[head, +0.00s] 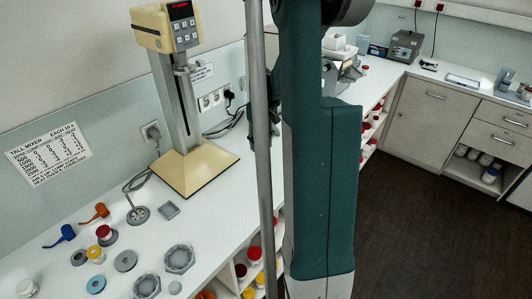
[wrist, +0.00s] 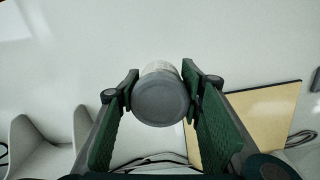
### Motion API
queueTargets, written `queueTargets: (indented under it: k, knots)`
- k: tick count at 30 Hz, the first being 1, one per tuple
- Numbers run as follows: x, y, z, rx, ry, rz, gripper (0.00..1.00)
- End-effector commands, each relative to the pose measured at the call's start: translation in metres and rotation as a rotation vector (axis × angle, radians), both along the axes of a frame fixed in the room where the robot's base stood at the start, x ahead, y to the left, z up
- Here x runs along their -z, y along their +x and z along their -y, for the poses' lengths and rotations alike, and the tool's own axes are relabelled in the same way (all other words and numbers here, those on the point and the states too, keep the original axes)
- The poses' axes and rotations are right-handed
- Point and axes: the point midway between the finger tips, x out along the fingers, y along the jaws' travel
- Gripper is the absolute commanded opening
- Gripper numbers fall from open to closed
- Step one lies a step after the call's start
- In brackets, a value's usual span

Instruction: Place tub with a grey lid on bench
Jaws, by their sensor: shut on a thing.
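The tub with a grey lid (wrist: 160,101) is in the middle of the wrist view, its round grey lid facing the camera and a strip of its white side showing beyond. My gripper (wrist: 160,80) is shut on it, with one green-padded finger on each side. The white bench (head: 213,222) runs along the wall in the head view, and its pale top fills much of the wrist view (wrist: 235,45). In the head view my arm hides the tub and most of the gripper. I cannot tell how high the tub is over the bench.
A tall mixer (head: 178,85) stands on a cream base (head: 198,168), which also shows right of the tub in the wrist view (wrist: 265,110). Several lids, small tubs and grey fittings (head: 178,258) crowd the bench's near left. Pale curved shapes (wrist: 40,150) show lower left in the wrist view.

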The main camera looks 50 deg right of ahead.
Motion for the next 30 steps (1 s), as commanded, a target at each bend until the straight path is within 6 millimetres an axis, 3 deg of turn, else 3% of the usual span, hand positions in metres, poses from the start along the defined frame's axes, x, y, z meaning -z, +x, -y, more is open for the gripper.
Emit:
queueTargets:
  k: [6,12,30]
  knots:
    - [0.0,-0.037,0.034,-0.006,0.0,0.0,0.23]
    - [0.0,-0.057,0.052,-0.014,0.0,0.0,0.23]
    - [0.003,-0.064,0.057,-0.017,0.0,0.0,0.23]
